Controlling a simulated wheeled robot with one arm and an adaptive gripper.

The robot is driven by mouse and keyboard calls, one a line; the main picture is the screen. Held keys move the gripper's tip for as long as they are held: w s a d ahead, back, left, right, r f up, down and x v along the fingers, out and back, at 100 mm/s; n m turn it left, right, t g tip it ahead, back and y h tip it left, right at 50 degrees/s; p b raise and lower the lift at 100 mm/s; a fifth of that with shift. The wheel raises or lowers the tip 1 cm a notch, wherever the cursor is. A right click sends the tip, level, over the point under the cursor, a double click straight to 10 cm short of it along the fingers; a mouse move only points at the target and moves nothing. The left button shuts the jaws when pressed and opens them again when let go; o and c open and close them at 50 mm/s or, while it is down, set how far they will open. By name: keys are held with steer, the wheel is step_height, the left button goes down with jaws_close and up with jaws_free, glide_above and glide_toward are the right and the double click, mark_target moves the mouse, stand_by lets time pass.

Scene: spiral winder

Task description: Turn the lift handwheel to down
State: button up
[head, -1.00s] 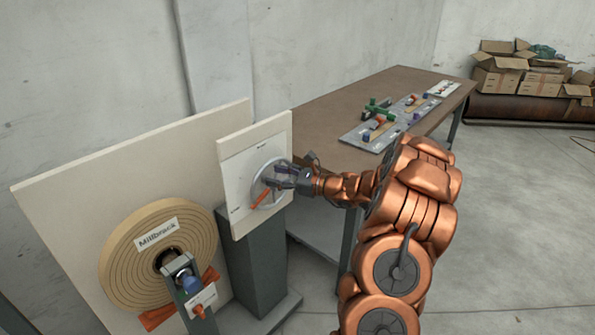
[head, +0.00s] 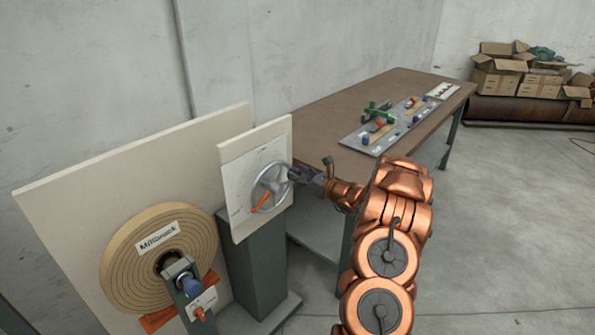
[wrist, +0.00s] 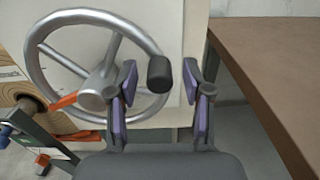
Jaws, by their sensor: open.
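The lift handwheel (head: 284,170) is a silver spoked wheel on a pale upright panel (head: 237,163). An orange pointer (head: 261,202) at its hub points to the lower left. In the wrist view the wheel (wrist: 44,50) fills the left half, with its orange pointer (wrist: 62,103) to the lower left. A dark knob (wrist: 159,73) on the rim's right side stands between my fingers' directions, ahead of them. My gripper (head: 297,174) is at the wheel's right side; in the wrist view its purple-padded fingers (wrist: 160,88) are open, one on each side of the knob. Contact cannot be told.
A large wound roll marked Millbrook (head: 127,262) stands left of the panel on a pale board (head: 72,188). A brown-topped table (head: 318,110) with plates and coloured parts stands behind and right. Open floor (head: 500,220) lies to the right.

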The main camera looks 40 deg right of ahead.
steer(key=shift+w+a, duration=0.1)
steer(key=shift+w, duration=0.3)
jaws_close()
stand_by(0.5)
